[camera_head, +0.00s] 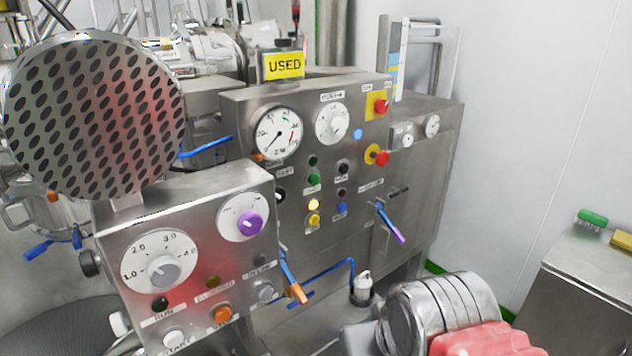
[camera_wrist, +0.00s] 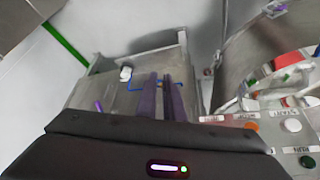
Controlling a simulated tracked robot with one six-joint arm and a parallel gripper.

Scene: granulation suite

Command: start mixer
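The near steel control box (camera_head: 185,215) stands at lower left in the head view. Its white START button (camera_head: 174,339) is at the bottom edge, below a dark green RUN lamp (camera_head: 160,304) that looks unlit. An orange button (camera_head: 222,314) sits right of START, under a dim amber lamp (camera_head: 212,281). Above are a grey-knobbed dial (camera_head: 164,268) and a purple knob (camera_head: 249,222). In the wrist view the labels are upside down; START (camera_wrist: 292,125) is at right. My gripper (camera_wrist: 161,76) shows two dark purple fingers close together, apart from the buttons; their opening is unclear.
A larger panel (camera_head: 260,190) behind has gauges, red stop buttons (camera_head: 381,106) and a lit yellow lamp (camera_head: 313,204). A blue-purple lever (camera_head: 390,222) and an orange-tipped blue lever (camera_head: 292,280) stick out. A perforated disc (camera_head: 95,115) overhangs the box. A steel cabinet (camera_head: 570,300) stands right.

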